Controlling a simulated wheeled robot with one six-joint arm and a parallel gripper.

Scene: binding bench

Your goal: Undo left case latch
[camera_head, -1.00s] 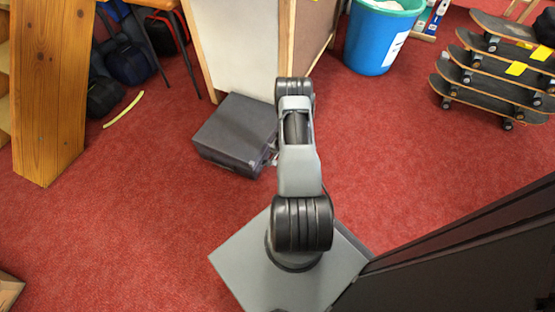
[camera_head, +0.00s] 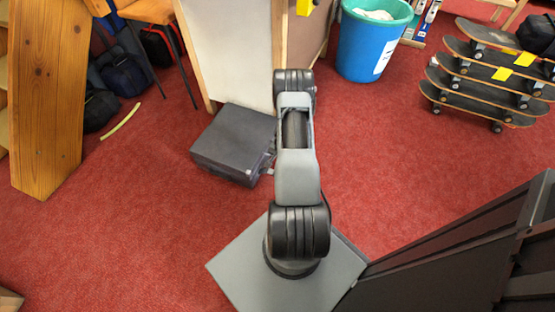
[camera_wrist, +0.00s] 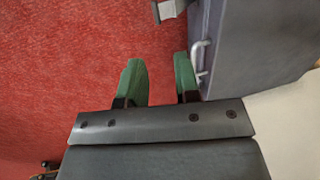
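The dark grey case (camera_head: 232,140) lies on the red carpet, left of my arm in the head view. In the wrist view its side (camera_wrist: 235,45) fills the upper right. A pale metal loop, which looks like a handle (camera_wrist: 197,60), stands out from that side. A grey and white piece, perhaps a latch (camera_wrist: 168,9), juts out at the top edge. My gripper (camera_wrist: 158,62) has green fingers, apart and with only carpet between them. Its right finger is close beside the loop; I cannot tell if they touch. In the head view my arm hides the gripper.
A pale board with a wooden frame (camera_head: 230,45) stands just behind the case. A blue bin (camera_head: 368,48) and stacked skateboards (camera_head: 490,75) are at the back right. A wooden plank (camera_head: 50,100) and bags (camera_head: 125,70) are at left. Carpet is clear in front.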

